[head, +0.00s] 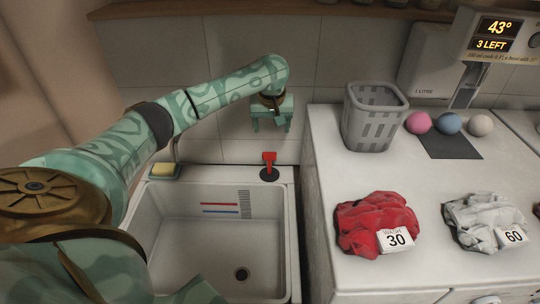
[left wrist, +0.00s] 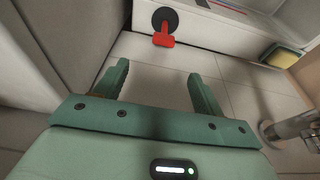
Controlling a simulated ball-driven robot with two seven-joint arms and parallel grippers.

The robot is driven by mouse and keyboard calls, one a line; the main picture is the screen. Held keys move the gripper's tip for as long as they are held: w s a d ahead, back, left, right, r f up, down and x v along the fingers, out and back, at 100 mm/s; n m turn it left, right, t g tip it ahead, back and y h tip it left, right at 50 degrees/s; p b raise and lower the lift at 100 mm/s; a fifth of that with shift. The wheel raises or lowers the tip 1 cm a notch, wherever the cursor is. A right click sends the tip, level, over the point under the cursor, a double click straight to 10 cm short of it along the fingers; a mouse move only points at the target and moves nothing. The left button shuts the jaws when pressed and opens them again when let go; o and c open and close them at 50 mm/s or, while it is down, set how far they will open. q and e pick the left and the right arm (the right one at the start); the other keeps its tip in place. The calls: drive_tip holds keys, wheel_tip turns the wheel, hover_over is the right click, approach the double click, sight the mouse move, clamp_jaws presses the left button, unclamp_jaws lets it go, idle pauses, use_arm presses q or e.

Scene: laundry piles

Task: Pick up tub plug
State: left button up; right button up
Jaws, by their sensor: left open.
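The tub plug (head: 269,168) has a red T-shaped handle and a round black base. It sits on the back rim of the white sink (head: 292,230) in the head view. In the left wrist view the plug (left wrist: 164,32) shows beyond the fingers, handle toward me. My left gripper (head: 270,126) is open and empty, above and behind the plug, with its fingers pointing down. In the left wrist view the gap between its fingertips (left wrist: 157,70) is clear, and the plug is apart from them. My right gripper does not show.
A yellow sponge on a green dish (head: 164,171) lies on the sink rim to the left, near a metal tap (left wrist: 295,124). A white counter at right holds a grey basket (head: 372,118), a red cloth pile (head: 372,220), a white pile (head: 482,222) and three balls.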

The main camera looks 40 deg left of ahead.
sight(269, 153)
use_arm(q)
drive_tip(key=b+x, duration=0.4)
drive_tip(key=x, duration=0.6)
drive_tip(key=shift+f+b, duration=0.3)
drive_tip(key=shift+b, duration=0.1)
drive_tip(key=shift+a+f, duration=0.15)
drive_tip(key=shift+f, duration=0.15)
drive_tip(key=b+x, duration=0.3)
drive_tip(key=x, duration=0.2)
drive_tip(key=shift+s+a, duration=0.1)
drive_tip(key=shift+s, duration=0.05)
drive_tip(key=shift+r, duration=0.15)
drive_tip(key=c, duration=1.3)
drive_tip(key=shift+c, duration=0.4)
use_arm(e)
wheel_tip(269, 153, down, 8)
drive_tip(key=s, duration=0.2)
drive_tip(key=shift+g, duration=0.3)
use_arm(q)
drive_tip(key=shift+r, duration=0.1)
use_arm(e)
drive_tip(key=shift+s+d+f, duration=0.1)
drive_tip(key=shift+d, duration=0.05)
